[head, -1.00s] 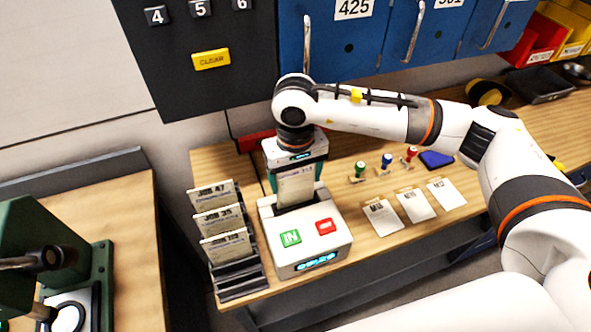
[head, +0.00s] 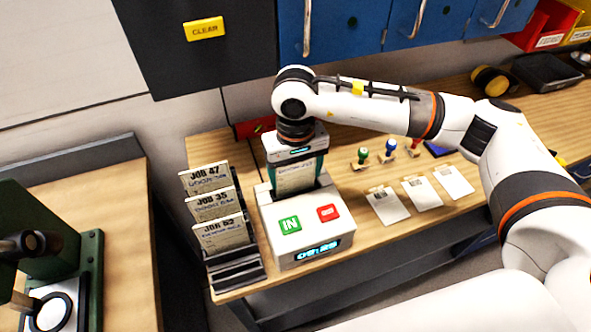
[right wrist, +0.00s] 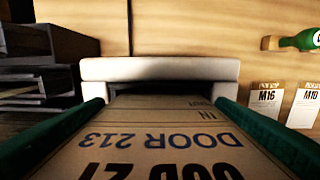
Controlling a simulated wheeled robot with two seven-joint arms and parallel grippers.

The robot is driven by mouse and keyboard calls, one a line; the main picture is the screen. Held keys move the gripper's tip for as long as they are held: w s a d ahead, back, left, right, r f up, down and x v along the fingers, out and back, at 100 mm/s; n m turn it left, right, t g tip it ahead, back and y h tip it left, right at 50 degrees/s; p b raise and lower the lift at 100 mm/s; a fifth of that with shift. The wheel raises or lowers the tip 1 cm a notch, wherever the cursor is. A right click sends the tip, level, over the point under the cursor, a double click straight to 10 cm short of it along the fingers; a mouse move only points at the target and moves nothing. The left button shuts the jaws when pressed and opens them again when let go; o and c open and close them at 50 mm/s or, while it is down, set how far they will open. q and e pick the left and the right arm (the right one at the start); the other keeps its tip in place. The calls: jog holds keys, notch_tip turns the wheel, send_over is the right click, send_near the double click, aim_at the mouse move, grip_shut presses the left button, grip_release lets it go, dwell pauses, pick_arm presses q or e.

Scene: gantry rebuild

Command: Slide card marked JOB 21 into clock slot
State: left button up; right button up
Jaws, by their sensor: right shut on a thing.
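The card marked JOB 21 (right wrist: 165,140) is a tan card with upside-down print in the right wrist view, including DOOR 213 and IN. It also shows in the head view (head: 295,178). My right gripper (head: 296,168) is shut on it, with green fingers at both edges, and holds it upright above the clock. The white clock (head: 310,232) has a green IN button, a red button and a lit display. Its slot (right wrist: 160,92) is a dark opening at the card's far end. The card's lower end is at the slot; how deep it sits I cannot tell.
A dark rack (head: 237,270) with several job cards stands left of the clock. Stamps (head: 363,156) and white tags (head: 388,206) lie to the right. A dark panel and blue lockers (head: 350,30) rise behind. A green machine (head: 50,255) stands on the left bench.

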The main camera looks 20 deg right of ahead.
jog(key=o, duration=1)
jog(key=shift+c, duration=0.2)
notch_tip(320, 180, up, 11)
jog(key=b, duration=0.3)
jog(key=shift+f, duration=0.1)
jog(key=shift+r, duration=0.65)
